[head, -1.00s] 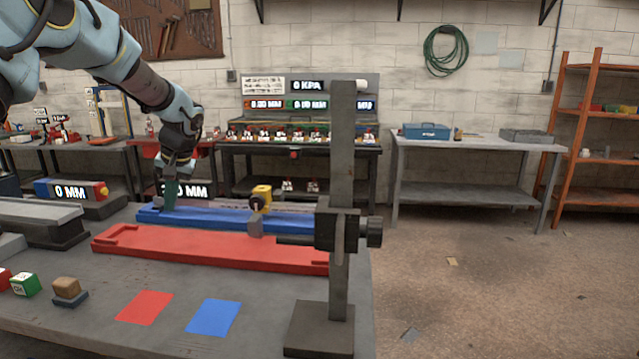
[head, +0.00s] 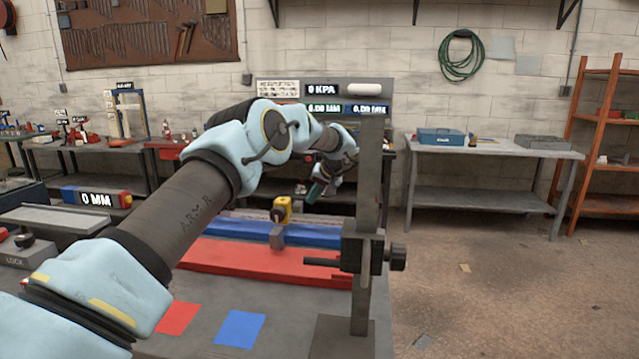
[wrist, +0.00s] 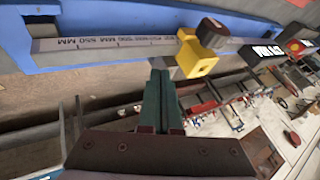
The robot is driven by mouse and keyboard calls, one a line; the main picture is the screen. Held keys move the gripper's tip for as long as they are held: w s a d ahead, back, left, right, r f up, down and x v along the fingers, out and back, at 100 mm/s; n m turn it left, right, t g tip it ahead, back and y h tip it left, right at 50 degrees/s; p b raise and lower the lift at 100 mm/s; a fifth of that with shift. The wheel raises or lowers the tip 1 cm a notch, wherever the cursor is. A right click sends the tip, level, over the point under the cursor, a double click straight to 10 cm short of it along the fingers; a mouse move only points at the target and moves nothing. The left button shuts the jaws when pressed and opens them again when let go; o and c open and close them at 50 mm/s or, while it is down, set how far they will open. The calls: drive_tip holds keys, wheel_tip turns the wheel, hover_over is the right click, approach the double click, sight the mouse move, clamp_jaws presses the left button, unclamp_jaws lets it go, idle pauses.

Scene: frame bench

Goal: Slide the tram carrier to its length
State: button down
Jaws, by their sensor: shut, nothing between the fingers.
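The tram carrier is a yellow block (head: 281,209) with a dark knob, on the scaled rail at the blue bar (head: 315,233). In the wrist view the yellow carrier (wrist: 197,57) and its knob (wrist: 212,33) sit on the rail's printed scale (wrist: 100,43), with the blue bar (wrist: 150,18) behind. My gripper (head: 313,196) is to the right of the carrier in the head view, apart from it. Its green fingers (wrist: 161,74) are shut and empty, just beside the carrier in the wrist picture. My arm hides the left part of the rail.
A red bar (head: 240,262) lies in front of the blue one. A dark upright post (head: 368,200) with a side clamp (head: 365,256) stands to the right. Red (head: 178,317) and blue (head: 240,328) patches lie on the bench front. A display reads 0 MM (head: 96,199).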

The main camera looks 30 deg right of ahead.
sight(290, 210)
drive_tip(key=shift+w+a+f+p, duration=0.3)
drive_tip(key=shift+w+a+p, duration=0.25)
drive_tip(key=shift+w, duration=0.15)
drive_tip(key=shift+w+a+f+p, duration=0.4)
drive_tip(key=shift+w+a, duration=0.2)
drive_tip(key=shift+w, duration=0.15)
drive_tip(key=shift+w+a+f+p, duration=0.25)
drive_tip(key=shift+w+a+p, duration=0.3)
drive_tip(key=shift+w, duration=0.15)
drive_tip(key=w+a+b, duration=0.4)
drive_tip(key=w+a, duration=0.1)
drive_tip(key=shift+a+f, duration=0.15)
drive_tip(key=shift+w+a, duration=0.25)
drive_tip(key=shift+a, duration=0.1)
